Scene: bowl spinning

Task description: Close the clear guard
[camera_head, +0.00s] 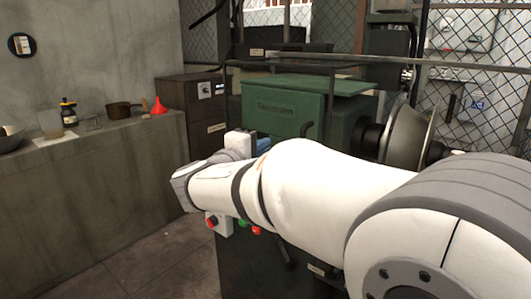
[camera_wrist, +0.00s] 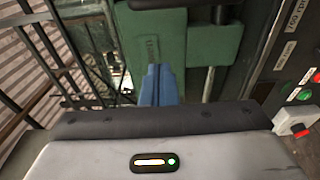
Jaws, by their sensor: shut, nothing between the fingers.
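My gripper (camera_wrist: 161,84) shows in the wrist view as blue fingers pressed together, with nothing between them. In the head view a bit of the blue fingers (camera_head: 263,144) shows behind my white arm, in front of the green machine (camera_head: 285,105). The clear guard's sheet is hard to make out. A thin grey bar (camera_head: 400,60), which may be its frame, runs across above the machine and the dark round bowl form (camera_head: 408,135). In the wrist view the fingers point toward the green housing (camera_wrist: 215,45); I cannot tell whether they touch anything.
My arm hides much of the machine's front. A red button box (camera_head: 212,221) and a panel with green and red buttons (camera_wrist: 300,92) are near my wrist. Floor at lower left is clear.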

